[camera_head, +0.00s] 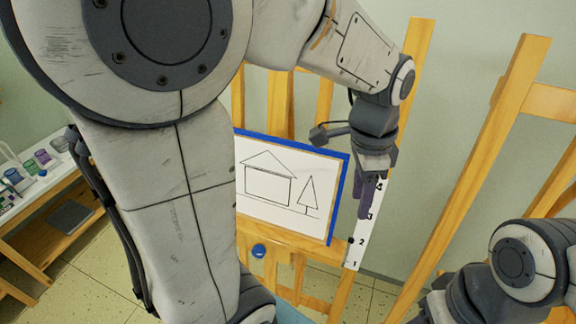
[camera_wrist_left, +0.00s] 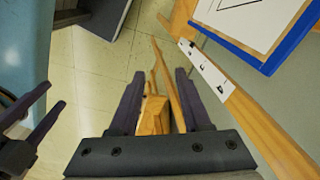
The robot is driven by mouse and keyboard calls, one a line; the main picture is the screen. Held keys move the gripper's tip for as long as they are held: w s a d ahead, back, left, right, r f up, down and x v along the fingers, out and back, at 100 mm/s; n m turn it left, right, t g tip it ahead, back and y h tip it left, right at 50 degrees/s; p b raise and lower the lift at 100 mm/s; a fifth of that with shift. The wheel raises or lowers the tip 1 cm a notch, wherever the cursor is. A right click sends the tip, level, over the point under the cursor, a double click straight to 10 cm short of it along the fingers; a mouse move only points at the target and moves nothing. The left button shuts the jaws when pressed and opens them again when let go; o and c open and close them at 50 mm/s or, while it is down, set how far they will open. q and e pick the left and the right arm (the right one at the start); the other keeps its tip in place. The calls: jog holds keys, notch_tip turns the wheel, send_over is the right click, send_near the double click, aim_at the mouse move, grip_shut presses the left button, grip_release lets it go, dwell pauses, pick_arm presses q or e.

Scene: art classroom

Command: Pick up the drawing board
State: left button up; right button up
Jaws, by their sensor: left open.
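The drawing board (camera_head: 290,190) has a blue edge and a white sheet with a line drawing of a house and a tree. It stands tilted on a wooden easel; my left arm hides its left part. My left gripper (camera_head: 365,192) points down just right of the board's right edge, in front of a numbered white strip (camera_head: 362,238). In the left wrist view the left gripper (camera_wrist_left: 158,92) is open and empty, with the board (camera_wrist_left: 285,50) at top right, apart from the fingers. Two spread fingers at the left of that view look like my right gripper (camera_wrist_left: 32,118).
The easel's wooden frame (camera_head: 416,60) surrounds the board, and a blue knob (camera_head: 259,251) sits below it. Another easel (camera_head: 480,170) stands to the right. A table (camera_head: 40,195) with paint jars is at left. Tiled floor shows below.

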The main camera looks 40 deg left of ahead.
pick_arm(q)
jog(key=w+a+r+m+p, duration=0.1)
jog(key=w+a+r, duration=0.2)
jog(key=a, duration=0.3)
jog(key=w+a+r+m+p, duration=0.1)
jog(key=w+a+r+p, duration=0.15)
jog(key=a, duration=0.35)
jog(key=m+p, duration=0.2)
jog(key=m, duration=0.1)
send_near(268, 136)
jog(key=f, duration=0.1)
jog(key=d+f, duration=0.1)
jog(key=f, duration=0.1)
jog(key=shift+w+y, duration=0.1)
jog(key=shift+y, duration=0.2)
notch_tip(268, 136, down, 6)
jog(key=shift+a+r+p, duration=0.2)
jog(key=shift+p, duration=0.8)
jog(key=shift+f, duration=0.3)
grip_shut()
pick_arm(e)
notch_tip(268, 136, up, 9)
pick_arm(q)
jog(key=shift+r, duration=0.15)
pick_arm(e)
jog(key=shift+a, duration=0.1)
